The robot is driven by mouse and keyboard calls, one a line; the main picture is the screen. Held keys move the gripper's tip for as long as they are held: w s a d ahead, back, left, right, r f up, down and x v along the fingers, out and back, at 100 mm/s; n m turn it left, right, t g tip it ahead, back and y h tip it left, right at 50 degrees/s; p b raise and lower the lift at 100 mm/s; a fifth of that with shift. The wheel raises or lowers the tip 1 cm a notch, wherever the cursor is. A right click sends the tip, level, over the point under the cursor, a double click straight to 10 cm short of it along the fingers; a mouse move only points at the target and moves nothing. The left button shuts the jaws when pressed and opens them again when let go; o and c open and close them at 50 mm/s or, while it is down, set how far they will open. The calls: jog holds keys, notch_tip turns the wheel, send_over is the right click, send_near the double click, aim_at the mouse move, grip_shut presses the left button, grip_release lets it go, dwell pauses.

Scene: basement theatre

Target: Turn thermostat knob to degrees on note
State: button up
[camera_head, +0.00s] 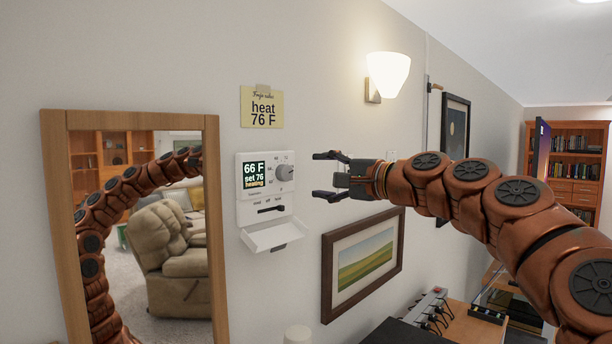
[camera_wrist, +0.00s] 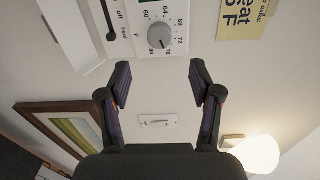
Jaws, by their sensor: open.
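The white thermostat (camera_head: 265,203) is on the wall. Its screen (camera_head: 255,174) reads 66 F, set 76, heating. Its round grey knob (camera_head: 284,172) is right of the screen; in the wrist view the knob (camera_wrist: 160,36) has its dark pointer near the 76 mark. The yellow note (camera_head: 262,107) above reads "heat 76 F"; part of the note (camera_wrist: 240,16) shows in the wrist view. My gripper (camera_head: 325,175) is open and empty, to the right of the knob and apart from it. In the wrist view its fingertips (camera_wrist: 160,80) are spread below the knob.
A slider (camera_head: 271,209) and an open flap (camera_head: 272,236) are on the thermostat's lower part. A wood-framed mirror (camera_head: 60,200) is at left, a framed picture (camera_head: 326,270) below right. A lit wall lamp (camera_head: 388,72) is above my arm. A wall switch (camera_wrist: 157,121) shows between my fingers.

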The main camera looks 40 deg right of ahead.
jog(key=shift+s+d, duration=0.2)
jog(key=shift+s, duration=1.2)
jog(key=a+f+n+g+y, duration=0.2)
jog(key=a+f+n+g, duration=0.3)
jog(key=a+f, duration=0.75)
jog(key=a+f+n+g+y, duration=0.1)
jog(key=a+f+n+g, duration=0.65)
jog(key=a, duration=0.85)
jog(key=s+f+n+g+h, duration=0.4)
jog(key=s+f+g+h, duration=0.1)
jog(key=s+f, duration=1.9)
jog(key=shift+f+g, duration=0.15)
jog(key=shift+g, duration=0.7)
jog(key=shift+d+n, duration=0.1)
jog(key=shift+n, duration=0.15)
